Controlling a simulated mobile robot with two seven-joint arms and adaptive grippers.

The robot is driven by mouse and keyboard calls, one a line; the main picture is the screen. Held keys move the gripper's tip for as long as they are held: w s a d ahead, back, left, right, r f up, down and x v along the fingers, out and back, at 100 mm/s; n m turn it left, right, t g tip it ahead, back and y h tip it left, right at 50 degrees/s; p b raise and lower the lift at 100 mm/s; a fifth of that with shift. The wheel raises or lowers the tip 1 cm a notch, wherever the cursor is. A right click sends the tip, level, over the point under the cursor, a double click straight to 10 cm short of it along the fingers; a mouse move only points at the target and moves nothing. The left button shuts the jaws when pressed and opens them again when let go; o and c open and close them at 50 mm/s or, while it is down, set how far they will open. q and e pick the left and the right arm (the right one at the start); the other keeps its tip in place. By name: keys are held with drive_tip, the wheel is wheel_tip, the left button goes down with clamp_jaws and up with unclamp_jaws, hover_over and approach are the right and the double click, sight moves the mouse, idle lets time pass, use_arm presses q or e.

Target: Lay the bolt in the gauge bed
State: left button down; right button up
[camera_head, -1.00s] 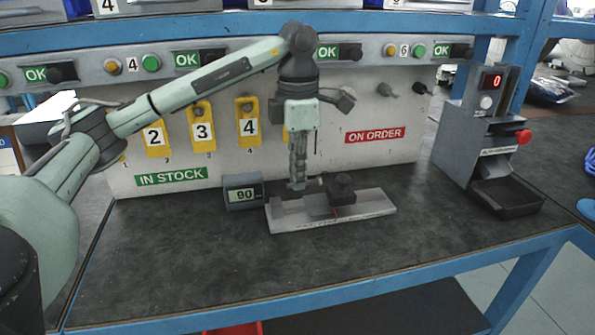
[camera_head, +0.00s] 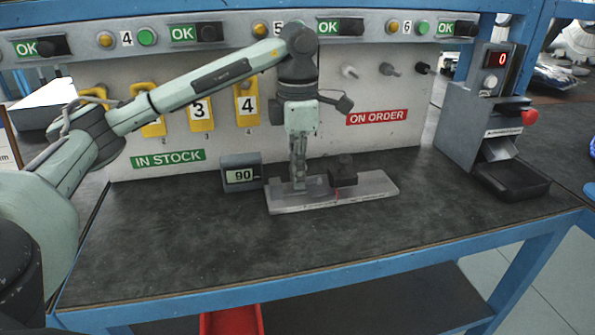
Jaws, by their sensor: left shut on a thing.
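The gauge bed (camera_head: 374,188) is a light grey plate with raised grey blocks and a dark block on top, lying on the bench. My left gripper (camera_head: 299,187) points straight down at the left half of the bed, its fingertips low among the blocks. It is shut on the bolt, of which little can be made out; the fingers and blocks mostly hide it. I cannot tell whether the bolt touches the bed. My right gripper is not in view.
A small display reading 90 (camera_head: 241,174) stands just left of the bed. A grey box with a red knob and dark tray (camera_head: 511,181) stands at the right. The back panel (camera_head: 400,129) carries yellow number tags and pegs. The bench front is clear.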

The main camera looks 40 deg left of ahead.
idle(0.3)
use_arm(q)
drive_tip(key=c, duration=1.6)
unclamp_jaws()
drive_tip(key=shift+o, duration=0.2)
wheel_tip(320, 180, up, 12)
